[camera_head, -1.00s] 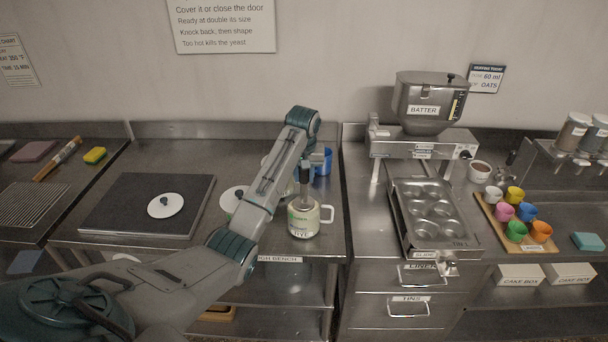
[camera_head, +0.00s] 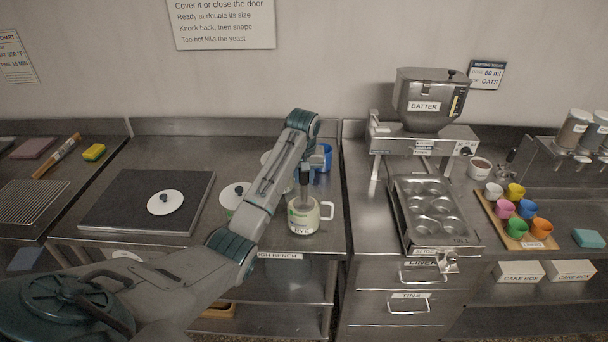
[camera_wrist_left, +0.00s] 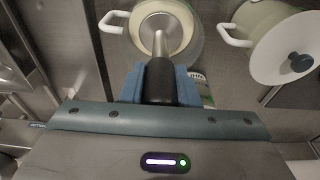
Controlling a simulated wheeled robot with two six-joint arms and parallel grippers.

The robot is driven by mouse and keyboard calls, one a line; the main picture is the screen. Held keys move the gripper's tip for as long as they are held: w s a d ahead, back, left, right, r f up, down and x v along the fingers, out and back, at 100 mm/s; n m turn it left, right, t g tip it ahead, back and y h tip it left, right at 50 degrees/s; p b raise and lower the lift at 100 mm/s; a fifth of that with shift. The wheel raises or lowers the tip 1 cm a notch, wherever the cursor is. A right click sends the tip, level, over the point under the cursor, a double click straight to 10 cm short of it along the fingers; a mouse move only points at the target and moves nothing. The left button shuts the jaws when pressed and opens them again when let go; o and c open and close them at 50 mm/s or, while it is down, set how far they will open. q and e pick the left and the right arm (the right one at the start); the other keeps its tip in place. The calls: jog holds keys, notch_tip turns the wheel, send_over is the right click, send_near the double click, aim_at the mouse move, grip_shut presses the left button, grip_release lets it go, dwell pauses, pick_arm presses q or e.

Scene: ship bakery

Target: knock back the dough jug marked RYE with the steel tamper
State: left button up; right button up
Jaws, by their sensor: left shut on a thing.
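The jug marked RYE (camera_head: 303,222) stands upright on the steel bench near its front right corner, with its handle to the right. My left gripper (camera_head: 305,172) is above the jug, shut on the dark handle of the steel tamper (camera_head: 304,190), which points down into the jug's open mouth. In the left wrist view the tamper's steel shaft and round foot (camera_wrist_left: 160,32) show inside the jug's pale rim (camera_wrist_left: 196,20). Whether the foot touches the dough cannot be told. My right gripper is not in view.
A lidded white jug (camera_head: 236,196) stands just left, partly behind my arm. A white lid (camera_head: 165,203) lies on a dark mat (camera_head: 110,212). A blue container (camera_head: 323,160) stands behind.

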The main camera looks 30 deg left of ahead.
aim_at(304, 185)
pick_arm(q)
jog(key=shift+f+b, duration=0.35)
jog(key=shift+f, duration=1.5)
jog(key=shift+r+p, duration=0.6)
jog(key=shift+r, duration=4.95)
